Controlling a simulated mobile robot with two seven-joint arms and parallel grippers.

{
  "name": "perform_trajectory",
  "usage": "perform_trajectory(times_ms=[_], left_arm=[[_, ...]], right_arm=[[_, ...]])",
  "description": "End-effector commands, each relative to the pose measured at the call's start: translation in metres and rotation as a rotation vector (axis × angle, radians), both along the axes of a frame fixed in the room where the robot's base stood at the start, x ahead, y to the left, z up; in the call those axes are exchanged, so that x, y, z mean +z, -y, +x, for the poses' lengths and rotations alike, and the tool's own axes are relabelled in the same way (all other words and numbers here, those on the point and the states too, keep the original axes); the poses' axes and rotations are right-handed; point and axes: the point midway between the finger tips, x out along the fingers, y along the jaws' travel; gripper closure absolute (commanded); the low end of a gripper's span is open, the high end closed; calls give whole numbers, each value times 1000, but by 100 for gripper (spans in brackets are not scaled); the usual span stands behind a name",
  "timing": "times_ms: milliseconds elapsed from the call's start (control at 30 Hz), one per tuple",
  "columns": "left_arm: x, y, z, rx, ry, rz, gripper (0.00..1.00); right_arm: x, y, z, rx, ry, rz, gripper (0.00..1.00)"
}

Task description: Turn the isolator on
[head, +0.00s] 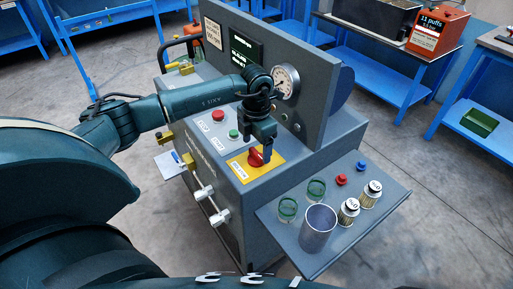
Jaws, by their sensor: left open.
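The isolator is a red rotary knob (256,157) on a yellow plate (241,173) on the sloping front panel of a grey machine. My left gripper (262,148) points down right at the knob, with its jaws open. The fingertips overlap the knob in the head view, so I cannot tell whether they touch it. Part of the knob is hidden behind the fingers. My right gripper is not in view.
A red button (218,115) and a green button (233,133) sit left of the plate. A gauge (286,82) stands behind my gripper. A side shelf (275,226) at the right holds a metal cup (318,226), filters and small parts. Blue benches stand behind.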

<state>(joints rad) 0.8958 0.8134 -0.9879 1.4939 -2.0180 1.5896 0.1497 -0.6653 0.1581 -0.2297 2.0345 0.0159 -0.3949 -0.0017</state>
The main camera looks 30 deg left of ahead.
Motion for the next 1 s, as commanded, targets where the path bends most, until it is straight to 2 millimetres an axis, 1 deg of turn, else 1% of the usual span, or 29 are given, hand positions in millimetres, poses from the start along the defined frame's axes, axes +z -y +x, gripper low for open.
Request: perform_trajectory(times_ms=[100,200,333,533,567,1000], left_arm=[[-15,1,0,0,-3,-1,24],[-22,0,0,1,0,-1,24],[-26,0,0,0,1,-1,24],[-26,0,0,0,1,-1,24],[-26,0,0,0,1,-1,25],[-26,1,0,0,1,-1,61]], right_arm=[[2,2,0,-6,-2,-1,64],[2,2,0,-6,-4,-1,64],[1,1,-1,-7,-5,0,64],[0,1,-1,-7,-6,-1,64],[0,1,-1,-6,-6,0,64],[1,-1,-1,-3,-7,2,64]])
